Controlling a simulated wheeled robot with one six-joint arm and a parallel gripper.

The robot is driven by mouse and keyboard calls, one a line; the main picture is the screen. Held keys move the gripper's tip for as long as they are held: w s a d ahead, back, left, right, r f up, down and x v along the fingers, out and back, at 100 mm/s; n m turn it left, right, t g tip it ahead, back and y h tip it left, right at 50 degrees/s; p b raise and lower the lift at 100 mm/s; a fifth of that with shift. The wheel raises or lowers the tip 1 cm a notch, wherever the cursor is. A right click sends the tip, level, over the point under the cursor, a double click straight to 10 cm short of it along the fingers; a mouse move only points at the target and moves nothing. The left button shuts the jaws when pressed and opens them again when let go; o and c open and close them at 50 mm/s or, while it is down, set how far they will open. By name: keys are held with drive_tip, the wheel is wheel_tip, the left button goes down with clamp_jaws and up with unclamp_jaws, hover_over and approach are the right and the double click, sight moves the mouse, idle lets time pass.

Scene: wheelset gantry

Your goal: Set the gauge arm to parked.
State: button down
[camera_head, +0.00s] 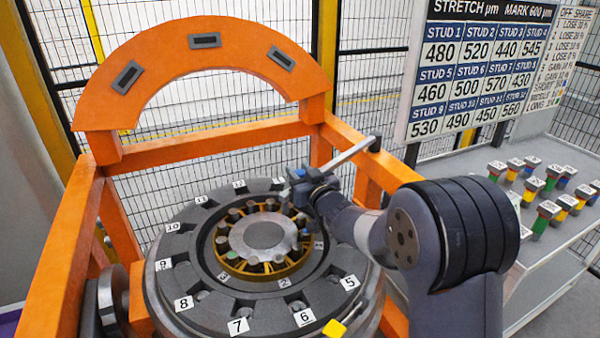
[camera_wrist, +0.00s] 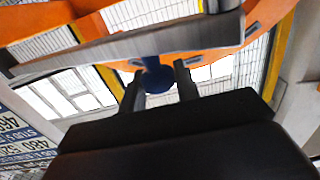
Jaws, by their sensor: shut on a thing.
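The gauge arm (camera_head: 352,153) is a pale metal bar. It runs from a dark pivot (camera_head: 375,144) on the right rail of the orange frame, left and down toward the wheel. In the wrist view the bar (camera_wrist: 90,55) crosses the top of the picture, with a blue round knob (camera_wrist: 157,75) under it. My gripper (camera_head: 298,178) is at the inner end of the bar, above the far right part of the wheel. In the wrist view its two fingers (camera_wrist: 159,82) are shut on the blue knob. The parked position's marking cannot be made out.
The dark wheel (camera_head: 215,310) with numbered tags lies inside the orange frame (camera_head: 60,260). An orange arch (camera_head: 205,65) with dark slots stands behind. A side table (camera_head: 560,265) holds several coloured studs under a stretch board (camera_head: 475,75). A wire fence closes the back.

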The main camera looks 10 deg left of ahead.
drive_tip(key=shift+d, duration=0.1)
drive_tip(key=s+d+n+g+y+p, duration=0.2)
drive_tip(key=d+n+g, duration=0.1)
drive_tip(key=d, duration=0.7)
drive_tip(key=s+d+n+g+y+p, duration=0.2)
drive_tip(key=s+d+g+y+p, duration=0.1)
drive_tip(key=d, duration=0.6)
drive_tip(key=shift+d+n+g, duration=0.35)
drive_tip(key=shift+n+g, duration=0.05)
drive_tip(key=shift+g, duration=0.2)
drive_tip(key=c, duration=1.1)
unclamp_jaws()
